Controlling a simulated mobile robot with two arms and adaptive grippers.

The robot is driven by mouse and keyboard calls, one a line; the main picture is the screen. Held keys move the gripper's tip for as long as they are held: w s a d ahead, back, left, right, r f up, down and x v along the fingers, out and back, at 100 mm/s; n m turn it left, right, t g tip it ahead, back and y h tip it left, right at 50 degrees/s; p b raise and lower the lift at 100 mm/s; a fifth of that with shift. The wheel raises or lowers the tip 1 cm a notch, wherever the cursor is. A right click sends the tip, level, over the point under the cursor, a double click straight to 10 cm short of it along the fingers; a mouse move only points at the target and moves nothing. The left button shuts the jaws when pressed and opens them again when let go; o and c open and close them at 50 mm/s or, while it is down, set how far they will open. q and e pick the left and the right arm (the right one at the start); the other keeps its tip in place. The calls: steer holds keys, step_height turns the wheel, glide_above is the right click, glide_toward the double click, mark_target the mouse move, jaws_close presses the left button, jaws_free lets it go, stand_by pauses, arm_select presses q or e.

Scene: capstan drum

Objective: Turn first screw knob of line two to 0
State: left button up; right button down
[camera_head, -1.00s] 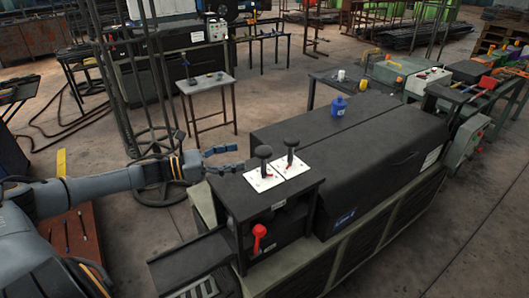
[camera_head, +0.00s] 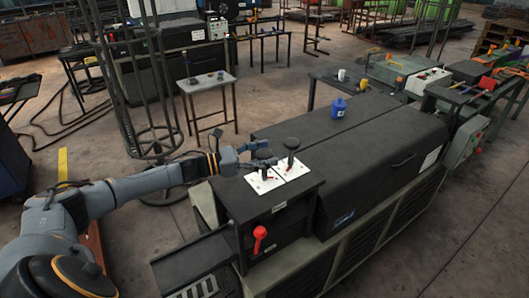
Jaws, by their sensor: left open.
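Two black knobs on stems stand on white marked plates on the near end of the long black machine (camera_head: 330,140). The left knob (camera_head: 264,157) is partly hidden by my left gripper's fingers. Its plate (camera_head: 256,184) shows small red marks. The right knob (camera_head: 291,146) stands clear on its own plate (camera_head: 299,170). My left gripper (camera_head: 267,154) comes in from the left, with open fingers at the left knob's head. I cannot tell whether they touch it. The marks on the plates are too small to read. My right gripper is out of view.
A red-headed lever (camera_head: 260,234) sticks out of the machine's near side below the plates. A wire frame column (camera_head: 147,90) and a small table (camera_head: 207,82) stand behind my left arm.

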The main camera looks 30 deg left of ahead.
arm_select(q)
steer(key=c, duration=1)
steer(key=shift+c, duration=0.8)
